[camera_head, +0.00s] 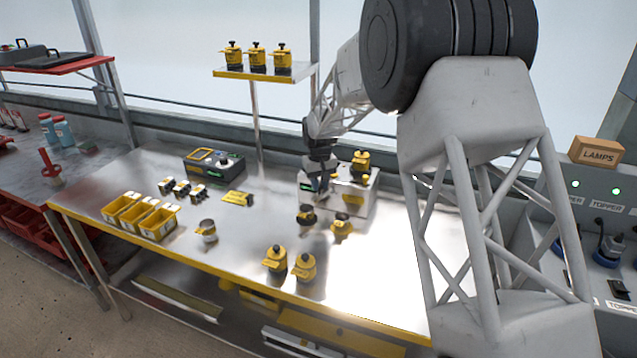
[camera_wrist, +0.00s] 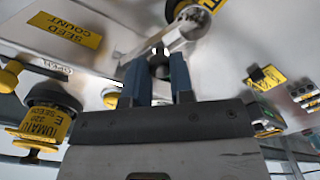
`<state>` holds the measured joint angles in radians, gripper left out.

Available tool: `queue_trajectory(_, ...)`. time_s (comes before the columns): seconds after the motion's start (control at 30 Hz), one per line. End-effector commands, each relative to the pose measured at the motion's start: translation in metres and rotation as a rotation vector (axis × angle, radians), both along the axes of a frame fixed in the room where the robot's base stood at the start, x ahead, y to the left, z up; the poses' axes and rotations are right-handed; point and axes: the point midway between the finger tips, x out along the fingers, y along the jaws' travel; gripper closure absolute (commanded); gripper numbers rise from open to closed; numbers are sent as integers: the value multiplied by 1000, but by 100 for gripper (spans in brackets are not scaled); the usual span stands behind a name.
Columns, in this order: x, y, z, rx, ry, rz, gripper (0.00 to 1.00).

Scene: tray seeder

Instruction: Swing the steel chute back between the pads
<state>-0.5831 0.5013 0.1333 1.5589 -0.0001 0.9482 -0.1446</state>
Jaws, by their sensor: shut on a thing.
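In the wrist view my gripper (camera_wrist: 158,66) has its two blue fingers closed on a small dark knob on the steel chute (camera_wrist: 172,40). The chute is a shiny arm running up and right to a round end. In the head view my gripper (camera_head: 320,188) is at the front left of the grey seeder (camera_head: 365,195), and the chute there is mostly hidden behind it. In the wrist view an OPEN mark (camera_wrist: 55,67) shows to the left of the fingers, beside the yellow SEED COUNT plate (camera_wrist: 66,29). I cannot make out the pads clearly in either view.
A yellow jar (camera_head: 360,163) stands on the seeder. Jars (camera_head: 274,259) stand on the steel bench in front, with a small cup (camera_head: 207,230) to their left. Yellow bins (camera_head: 158,222) and a control box (camera_head: 214,166) are at left. Bare bench lies at right front.

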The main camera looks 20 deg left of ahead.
Motion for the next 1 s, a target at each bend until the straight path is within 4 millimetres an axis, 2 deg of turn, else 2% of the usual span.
queue_trajectory(0.6, -8, -22, 1, 0, 0, 471, 100)
queue_trajectory(1.0, -8, -27, 0, 0, 0, 581, 100)
